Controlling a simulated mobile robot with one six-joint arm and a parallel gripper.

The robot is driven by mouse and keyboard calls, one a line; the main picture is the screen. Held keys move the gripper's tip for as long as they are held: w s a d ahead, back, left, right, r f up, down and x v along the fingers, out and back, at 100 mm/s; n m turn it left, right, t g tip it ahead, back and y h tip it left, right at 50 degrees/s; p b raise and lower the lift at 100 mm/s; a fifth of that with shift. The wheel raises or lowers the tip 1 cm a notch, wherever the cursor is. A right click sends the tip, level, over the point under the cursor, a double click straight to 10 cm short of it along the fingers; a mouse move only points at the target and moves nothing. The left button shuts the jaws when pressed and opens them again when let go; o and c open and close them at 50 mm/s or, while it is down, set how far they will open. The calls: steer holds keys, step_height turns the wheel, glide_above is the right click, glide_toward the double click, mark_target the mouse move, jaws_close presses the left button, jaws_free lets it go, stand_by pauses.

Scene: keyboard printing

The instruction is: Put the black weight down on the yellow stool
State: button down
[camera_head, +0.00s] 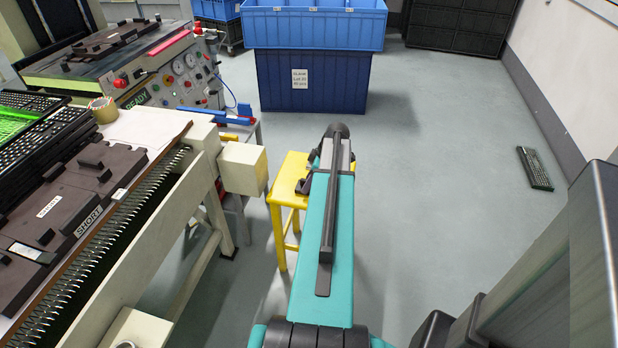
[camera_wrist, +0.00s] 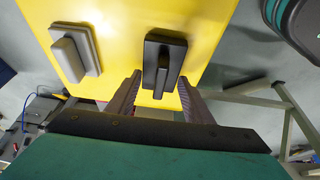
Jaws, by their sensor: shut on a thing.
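The yellow stool (camera_head: 291,171) stands left of my teal arm in the head view, partly hidden by it. Its bright top (camera_wrist: 115,25) fills much of the wrist view. My gripper (camera_wrist: 160,80) is over the stool near one edge, shut on the black weight (camera_wrist: 165,45). The weight has a flat base and a raised bar handle, which lies between the two fingers. It is over the stool top; whether it touches the top is hard to tell. My gripper is mostly hidden by the arm in the head view.
A grey weight (camera_wrist: 75,52) sits on the stool top, left of the black one. The cream-framed work table (camera_head: 185,180) stands close to the stool's left. Blue crates (camera_head: 312,80) stand behind. A keyboard (camera_head: 535,168) lies on the floor at right; the floor between is clear.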

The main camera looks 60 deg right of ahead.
stand_by(0.4)
steer(key=c, duration=0.9)
jaws_free()
steer(key=shift+f, duration=0.1)
steer(key=v, duration=1.2)
